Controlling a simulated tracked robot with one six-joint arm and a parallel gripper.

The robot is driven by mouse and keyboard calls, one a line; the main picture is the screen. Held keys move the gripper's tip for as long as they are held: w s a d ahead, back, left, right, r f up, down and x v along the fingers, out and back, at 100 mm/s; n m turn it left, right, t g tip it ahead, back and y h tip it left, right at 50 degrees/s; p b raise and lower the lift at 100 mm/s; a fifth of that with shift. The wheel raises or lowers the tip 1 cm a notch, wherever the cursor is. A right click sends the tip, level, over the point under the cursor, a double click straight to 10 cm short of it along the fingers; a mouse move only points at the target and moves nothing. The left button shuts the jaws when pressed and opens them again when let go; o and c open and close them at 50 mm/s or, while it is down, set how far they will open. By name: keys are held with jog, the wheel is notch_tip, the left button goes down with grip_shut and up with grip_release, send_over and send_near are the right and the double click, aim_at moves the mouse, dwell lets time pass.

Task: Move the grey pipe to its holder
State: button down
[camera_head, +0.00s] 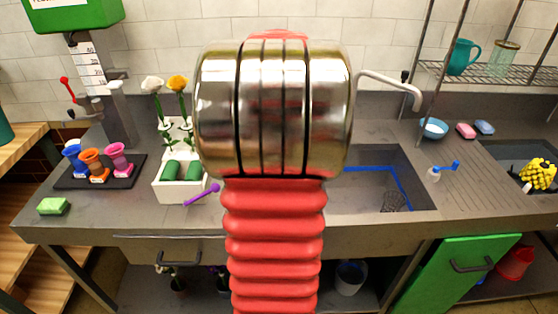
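I cannot pick out the grey pipe for certain. A curved pale grey spout (392,84) reaches over the sink from behind my arm, and a short grey upright piece (119,100) stands by the green dispenser at the left; I cannot tell whether either is the pipe. No holder for it is clearly recognisable. My arm, red ribbed with a shiny metal joint, stands upright in the middle and hides part of the counter and wall. My gripper is not visible.
Blue, orange and pink cups stand on a black tray (70,180). A white planter (170,191) holds white and yellow flowers. A sink (418,193) lies right of my arm. A green sponge (53,206) is at front left. A wire shelf (535,75) is upper right; a green cabinet door (435,280) shows below.

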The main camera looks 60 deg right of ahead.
jog(key=shift+w+r, duration=0.1)
dwell(0.3)
jog(key=shift+f, duration=1.8)
dwell(0.9)
jog(key=c, duration=1.3)
grip_release()
notch_tip(320, 180, up, 14)
jog(key=shift+f, duration=0.2)
jog(key=shift+a, duration=0.1)
